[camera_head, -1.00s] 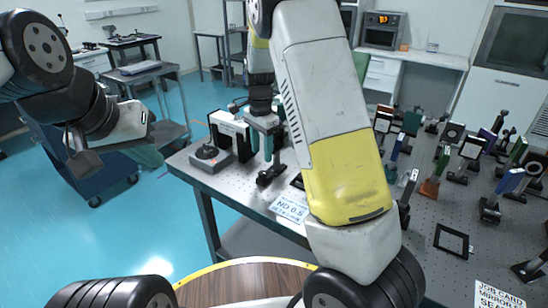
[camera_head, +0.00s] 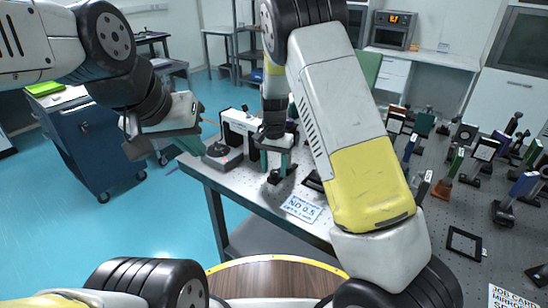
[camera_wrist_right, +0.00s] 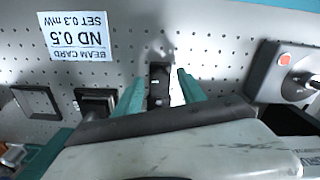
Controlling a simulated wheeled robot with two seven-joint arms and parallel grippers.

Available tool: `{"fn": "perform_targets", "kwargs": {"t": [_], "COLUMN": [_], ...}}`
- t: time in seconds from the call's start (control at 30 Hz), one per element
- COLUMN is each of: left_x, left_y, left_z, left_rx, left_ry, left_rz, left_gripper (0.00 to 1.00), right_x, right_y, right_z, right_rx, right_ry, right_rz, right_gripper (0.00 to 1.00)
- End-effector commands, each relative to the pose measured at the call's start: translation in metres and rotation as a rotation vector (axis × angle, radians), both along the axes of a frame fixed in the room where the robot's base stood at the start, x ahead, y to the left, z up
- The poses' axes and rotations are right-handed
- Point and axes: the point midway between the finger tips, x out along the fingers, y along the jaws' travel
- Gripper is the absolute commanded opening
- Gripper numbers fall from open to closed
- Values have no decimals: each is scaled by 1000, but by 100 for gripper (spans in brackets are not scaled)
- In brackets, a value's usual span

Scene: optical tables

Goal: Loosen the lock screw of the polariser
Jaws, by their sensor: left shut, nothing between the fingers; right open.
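My right gripper (camera_head: 274,160) is over the near left part of the optical table, its teal fingers open and pointing down. In the right wrist view its fingers (camera_wrist_right: 160,88) stand on either side of a small dark mount (camera_wrist_right: 159,75), with gaps showing. The mount's black foot (camera_head: 282,174) shows below the fingers in the head view. I cannot tell whether this is the polariser; no lock screw can be made out. My left gripper (camera_head: 177,159) is shut and empty, off the table's left edge, partly hidden by its own wrist.
A grey box with a dark knob (camera_head: 222,152) sits at the table's left corner, beside a white-and-black frame (camera_head: 238,127). A printed ND 0.5 card (camera_head: 301,207) lies nearby. Several mounted optics fill the right side. A blue cabinet (camera_head: 95,145) stands left.

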Motion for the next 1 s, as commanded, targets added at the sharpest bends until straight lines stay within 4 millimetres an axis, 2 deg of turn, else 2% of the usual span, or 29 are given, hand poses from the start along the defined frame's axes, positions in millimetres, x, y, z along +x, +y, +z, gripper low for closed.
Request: {"fn": "perform_targets", "kwargs": {"t": [0.27, 0.5, 0.53, 0.8, 1.0], "left_x": [0, 0, 0, 0, 0], "left_y": [0, 0, 0, 0, 0], "left_z": [0, 0, 0, 0, 0], "left_rx": [0, 0, 0, 0, 0], "left_ry": [0, 0, 0, 0, 0], "left_rz": [0, 0, 0, 0, 0], "left_gripper": [0, 0, 0, 0, 0], "right_x": [0, 0, 0, 0, 0], "right_y": [0, 0, 0, 0, 1], "right_z": [-2, -2, -2, -2, -2], "right_rx": [1, 1, 1, 1, 1], "right_ry": [0, 0, 0, 0, 0], "right_rz": [0, 0, 0, -14, -88], "right_gripper": [48, 2, 0, 0, 0]}}
